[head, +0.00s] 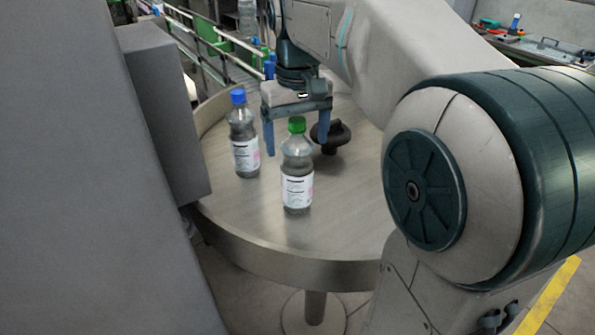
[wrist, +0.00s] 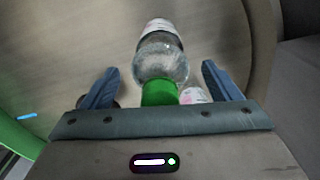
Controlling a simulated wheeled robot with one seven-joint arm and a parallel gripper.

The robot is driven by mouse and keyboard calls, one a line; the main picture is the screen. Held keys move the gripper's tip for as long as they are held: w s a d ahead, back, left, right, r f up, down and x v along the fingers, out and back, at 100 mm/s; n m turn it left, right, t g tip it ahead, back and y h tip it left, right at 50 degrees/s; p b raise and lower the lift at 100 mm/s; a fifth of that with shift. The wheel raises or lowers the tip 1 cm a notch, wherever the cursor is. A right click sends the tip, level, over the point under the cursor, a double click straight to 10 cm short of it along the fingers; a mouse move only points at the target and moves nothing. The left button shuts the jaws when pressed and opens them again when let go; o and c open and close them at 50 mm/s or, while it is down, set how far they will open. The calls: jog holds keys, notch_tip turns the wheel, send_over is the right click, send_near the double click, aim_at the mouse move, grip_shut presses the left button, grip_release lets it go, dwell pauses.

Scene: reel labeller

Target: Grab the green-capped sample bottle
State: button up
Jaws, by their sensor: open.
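The green-capped sample bottle (head: 297,172) stands upright on the round metal table in the head view, clear with a white label. My gripper (head: 296,147) is open, its two blue fingers pointing down at about the height of the green cap. In the head view the bottle stands in front of the gap between the fingers. In the wrist view the green-capped bottle (wrist: 161,62) lies between the open fingers of my gripper (wrist: 160,82), with room on both sides. I cannot tell whether anything touches it.
A blue-capped bottle (head: 243,140) stands left of the green-capped one. A dark knob-like object (head: 331,137) sits behind it to the right. The round table (head: 255,222) has a raised rim at the back and clear room in front. A grey box (head: 163,110) borders the left.

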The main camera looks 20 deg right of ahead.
jog(key=shift+f, duration=0.85)
jog(key=shift+c, duration=0.2)
grip_shut()
jog(key=shift+r, duration=0.1)
